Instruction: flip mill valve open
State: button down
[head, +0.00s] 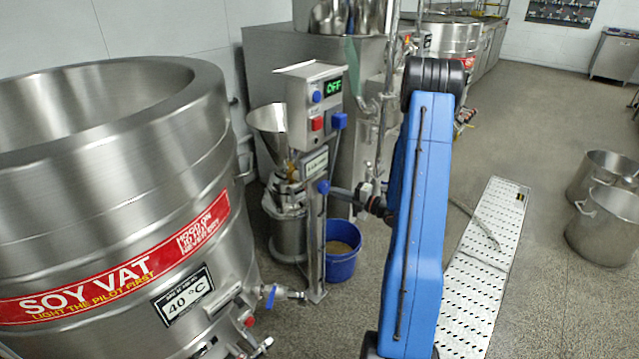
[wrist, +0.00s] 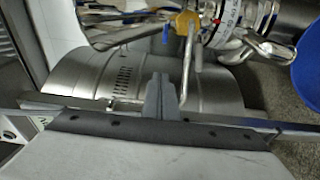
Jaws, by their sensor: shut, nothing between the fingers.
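The colloid mill stands in the middle of the head view, with a steel hopper (head: 268,128) and a control box (head: 312,98) whose display reads OFF. A yellow valve body (wrist: 187,22) shows at the top of the wrist view, with a thin steel pipe (wrist: 187,75) running down from it. A small blue part (wrist: 165,34), perhaps its lever, is beside it. My gripper (wrist: 160,80) is shut and empty, its fingertips below the valve in the wrist picture and apart from it. In the head view I cannot make out the fingertips near the mill's post.
A large steel soy vat (head: 110,190) fills the left, with a blue-handled tap (head: 272,296) close to the mill's foot. A blue bucket (head: 342,262) stands behind the post. A perforated ramp (head: 482,275) and steel pots (head: 605,225) are on the right. Open floor lies between them.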

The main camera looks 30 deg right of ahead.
jog(key=x, duration=1)
jog(key=shift+w+d, duration=0.15)
jog(key=shift+d, duration=0.85)
jog(key=shift+w+d, duration=0.2)
jog(key=shift+d, duration=0.85)
jog(key=shift+f, duration=0.1)
jog(key=shift+w+d, duration=0.2)
jog(key=shift+d, duration=0.55)
jog(key=shift+w+d, duration=0.15)
jog(key=shift+d, duration=0.6)
jog(key=shift+w+d, duration=0.2)
jog(key=shift+d, duration=0.65)
